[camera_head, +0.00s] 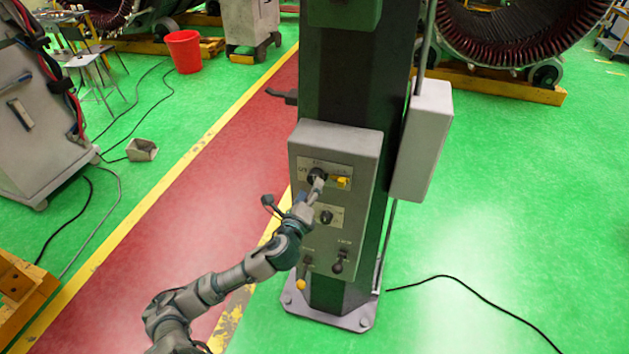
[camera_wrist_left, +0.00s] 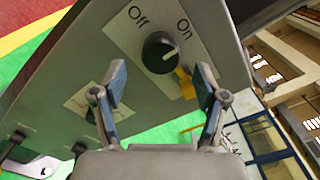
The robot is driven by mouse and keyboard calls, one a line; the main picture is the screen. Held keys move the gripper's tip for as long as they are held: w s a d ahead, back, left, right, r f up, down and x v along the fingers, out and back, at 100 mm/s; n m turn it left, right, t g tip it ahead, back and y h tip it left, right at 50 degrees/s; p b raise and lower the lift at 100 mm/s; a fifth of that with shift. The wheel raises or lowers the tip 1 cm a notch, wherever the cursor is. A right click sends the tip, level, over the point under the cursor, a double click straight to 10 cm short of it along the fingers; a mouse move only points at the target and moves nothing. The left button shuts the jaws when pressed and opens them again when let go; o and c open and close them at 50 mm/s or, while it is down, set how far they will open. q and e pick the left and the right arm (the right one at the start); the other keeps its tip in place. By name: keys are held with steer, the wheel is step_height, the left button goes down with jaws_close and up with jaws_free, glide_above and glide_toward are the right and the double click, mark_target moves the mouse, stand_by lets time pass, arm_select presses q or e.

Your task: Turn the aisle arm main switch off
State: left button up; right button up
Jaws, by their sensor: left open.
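The main switch is a round black knob (camera_head: 317,175) on the upper label plate of a grey control box (camera_head: 345,146). In the left wrist view the knob (camera_wrist_left: 160,52) sits below the words Off and On, and its white mark appears to point toward the On side. My left gripper (camera_head: 309,192) is in front of the box, close to the knob. In the wrist view its two fingers (camera_wrist_left: 160,88) are spread, with nothing between them, and the knob lies just beyond the tips, roughly centred. My right gripper is not in view.
A yellow part (camera_head: 342,182) sits right of the knob, near one fingertip. Lower on the box are another black knob (camera_head: 326,217) and small levers (camera_head: 338,266). A second grey box (camera_head: 421,140) is on the column's right side. Green floor (camera_head: 500,230) at right is mostly clear.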

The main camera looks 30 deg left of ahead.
arm_select(q)
steer(key=x, duration=0.4)
steer(key=shift+w+f, duration=0.1)
steer(key=shift+w, duration=0.25)
steer(key=c, duration=1.2)
